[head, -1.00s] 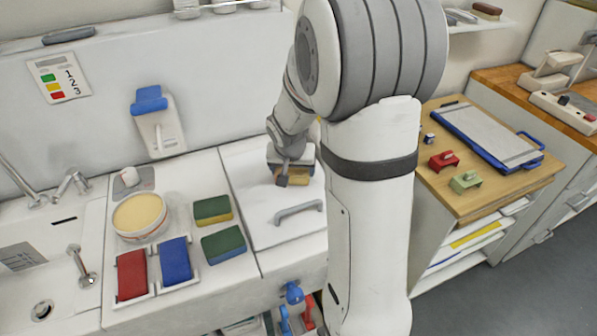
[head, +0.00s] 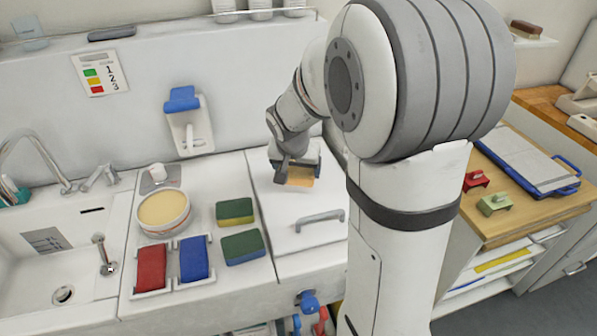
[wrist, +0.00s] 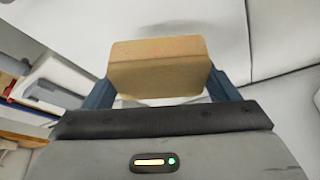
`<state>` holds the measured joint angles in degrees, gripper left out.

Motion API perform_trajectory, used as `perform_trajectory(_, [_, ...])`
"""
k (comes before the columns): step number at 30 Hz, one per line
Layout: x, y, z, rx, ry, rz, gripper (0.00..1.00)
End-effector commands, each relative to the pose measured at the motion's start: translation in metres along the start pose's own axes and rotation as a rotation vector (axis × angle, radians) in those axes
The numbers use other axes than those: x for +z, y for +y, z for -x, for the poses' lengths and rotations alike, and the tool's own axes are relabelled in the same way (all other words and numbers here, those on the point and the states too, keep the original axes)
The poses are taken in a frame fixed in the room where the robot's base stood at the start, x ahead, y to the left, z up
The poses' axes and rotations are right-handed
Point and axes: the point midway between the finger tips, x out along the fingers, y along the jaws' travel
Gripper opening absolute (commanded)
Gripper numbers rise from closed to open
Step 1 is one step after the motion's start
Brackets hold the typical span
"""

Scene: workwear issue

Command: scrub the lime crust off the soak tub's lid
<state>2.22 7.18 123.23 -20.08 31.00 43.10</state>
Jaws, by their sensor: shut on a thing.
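The soak tub's lid is the white panel (head: 287,238) with a grey bar handle (head: 320,219), right of the sponges on the counter. My gripper (head: 294,176) is over the back part of this lid, behind the handle. It is shut on a tan block (head: 301,178), which also shows between the two blue-grey fingers in the wrist view (wrist: 158,68). I cannot tell whether the block touches the lid. No lime crust stands out clearly; my gripper and the block cover part of the lid.
Left of the lid lie two green-and-yellow sponges (head: 235,211), a red block (head: 151,267), a blue block (head: 194,259) and a round tub with yellow content (head: 163,210). The sink (head: 50,255) is far left. A wooden-topped cabinet (head: 525,215) stands right.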

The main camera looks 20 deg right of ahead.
Motion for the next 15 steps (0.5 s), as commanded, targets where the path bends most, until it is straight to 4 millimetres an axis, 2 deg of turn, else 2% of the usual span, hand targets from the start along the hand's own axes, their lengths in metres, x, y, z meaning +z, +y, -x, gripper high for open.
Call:
perform_trajectory(6, [-0.01,0.001,0.021,-0.001,0.002,-0.002,0.62])
perform_trajectory(15, [-0.014,0.001,0.032,0.0,0.0,-0.003,0.62])
